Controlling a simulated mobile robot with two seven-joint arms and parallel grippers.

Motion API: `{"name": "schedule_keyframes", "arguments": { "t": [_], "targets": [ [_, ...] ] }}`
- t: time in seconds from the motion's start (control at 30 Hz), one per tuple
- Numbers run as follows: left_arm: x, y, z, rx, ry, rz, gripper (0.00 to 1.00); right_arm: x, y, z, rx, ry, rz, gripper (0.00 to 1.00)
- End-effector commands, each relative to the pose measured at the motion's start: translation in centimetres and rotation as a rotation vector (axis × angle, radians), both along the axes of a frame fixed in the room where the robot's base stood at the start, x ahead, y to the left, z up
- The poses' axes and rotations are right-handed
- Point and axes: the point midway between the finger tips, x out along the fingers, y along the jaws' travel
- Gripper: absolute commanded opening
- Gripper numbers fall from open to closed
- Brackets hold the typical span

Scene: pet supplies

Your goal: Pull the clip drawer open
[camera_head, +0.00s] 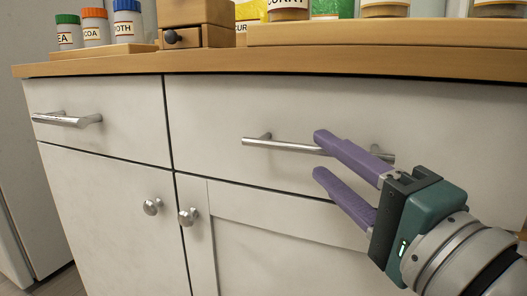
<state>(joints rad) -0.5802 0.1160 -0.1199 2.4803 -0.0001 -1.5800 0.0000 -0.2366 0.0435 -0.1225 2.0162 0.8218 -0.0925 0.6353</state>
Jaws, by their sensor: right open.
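The wide drawer front (215,110) at the right of the white cabinet is shut and flush. It has a metal bar handle (280,145). My right gripper (318,154), with purple fingers, is open at this handle. Its upper finger crosses in front of the bar and hides part of it; the lower finger is below the bar. I cannot tell if they touch. A small wooden box drawer (182,38) with a dark round knob stands on the counter. No label shows which is the clip drawer. My left gripper is not in view.
The wooden counter edge (130,67) runs above the cabinet. Another shut drawer handle (67,119) is at left. Two door knobs (152,206) (188,216) stick out below. Labelled jars (127,24) and containers stand on the counter. The space before the left doors is clear.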

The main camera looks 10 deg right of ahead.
Motion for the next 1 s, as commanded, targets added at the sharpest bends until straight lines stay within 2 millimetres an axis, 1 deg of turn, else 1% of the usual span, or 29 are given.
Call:
{"name": "schedule_keyframes", "arguments": {
  "t": [0.03, 0.1, 0.23, 0.37, 0.6, 0.67, 1.0],
  "targets": [
    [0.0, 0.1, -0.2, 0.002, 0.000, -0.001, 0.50, 0.9, 0.2, 0.1, 0.002, -0.003, 0.000, 0.45],
    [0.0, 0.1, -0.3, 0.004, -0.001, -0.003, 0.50, 1.9, 0.4, 0.2, 0.002, -0.002, 0.001, 0.45],
    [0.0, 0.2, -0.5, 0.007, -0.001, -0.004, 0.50, 3.3, 0.7, 0.4, -0.001, 0.000, 0.001, 0.45],
    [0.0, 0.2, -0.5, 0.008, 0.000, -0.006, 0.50, 3.8, 0.8, 0.5, -0.001, 0.001, 0.001, 0.45],
    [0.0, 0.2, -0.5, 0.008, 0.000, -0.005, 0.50, 3.9, 0.8, 0.5, -0.002, 0.002, 0.002, 0.45],
    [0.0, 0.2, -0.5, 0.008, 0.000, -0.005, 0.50, 3.8, 0.8, 0.5, -0.003, 0.002, 0.001, 0.39],
    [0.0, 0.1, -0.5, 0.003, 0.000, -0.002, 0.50, 3.8, 0.8, 0.5, -0.003, 0.002, 0.001, 0.01]
  ]
}}
